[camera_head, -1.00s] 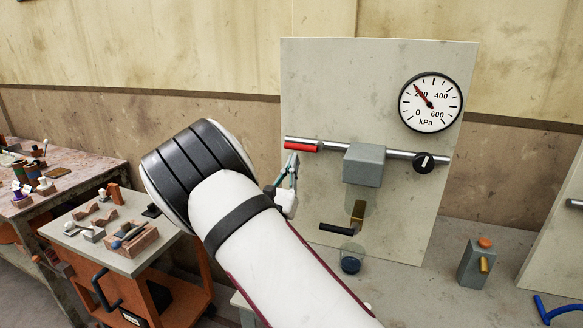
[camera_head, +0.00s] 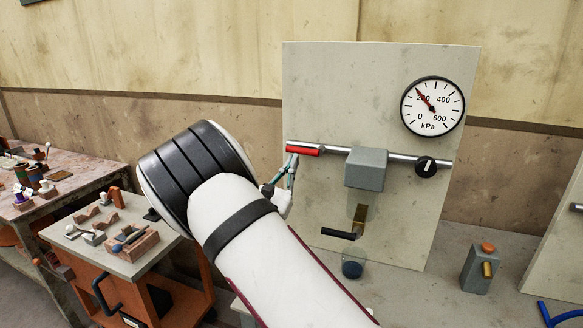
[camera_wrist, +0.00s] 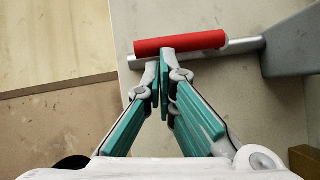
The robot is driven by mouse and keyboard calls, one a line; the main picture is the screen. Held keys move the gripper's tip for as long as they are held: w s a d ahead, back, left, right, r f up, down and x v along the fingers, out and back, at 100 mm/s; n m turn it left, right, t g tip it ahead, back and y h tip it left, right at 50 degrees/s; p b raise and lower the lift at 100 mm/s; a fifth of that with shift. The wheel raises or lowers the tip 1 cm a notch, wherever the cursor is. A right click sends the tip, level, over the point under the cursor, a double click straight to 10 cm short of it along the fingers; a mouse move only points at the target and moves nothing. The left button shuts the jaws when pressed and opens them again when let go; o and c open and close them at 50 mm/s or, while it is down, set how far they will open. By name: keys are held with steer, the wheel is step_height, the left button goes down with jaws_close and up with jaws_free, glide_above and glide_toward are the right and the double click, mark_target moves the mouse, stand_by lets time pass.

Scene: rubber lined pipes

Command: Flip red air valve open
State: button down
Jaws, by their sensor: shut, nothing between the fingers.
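The red air valve handle (camera_head: 304,151) lies along the grey pipe (camera_head: 335,153) at the left of the upright panel (camera_head: 400,215). In the wrist view the red handle (camera_wrist: 180,43) runs nearly level, just above the pipe (camera_wrist: 240,47). My gripper (camera_head: 291,160) is at the handle from below, its green and grey fingers shut with nothing between them. In the wrist view the fingertips (camera_wrist: 160,58) meet at the lower edge of the handle, over the pipe. I cannot tell whether they touch it.
A pressure gauge (camera_head: 432,106) reads about 200 kPa. A grey box (camera_head: 367,169) and a black knob (camera_head: 426,167) sit on the pipe. An orange-topped block (camera_head: 480,268) stands at right.

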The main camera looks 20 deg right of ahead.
steer(key=shift+r, duration=0.15)
step_height(320, 180, up, 9)
steer(key=s+d+m+g, duration=0.1)
steer(key=d+m+g, duration=0.1)
steer(key=m+g, duration=1)
steer(key=shift+s+r+m, duration=0.2)
steer(key=shift+s+m, duration=0.05)
steer(key=shift+m, duration=4.45)
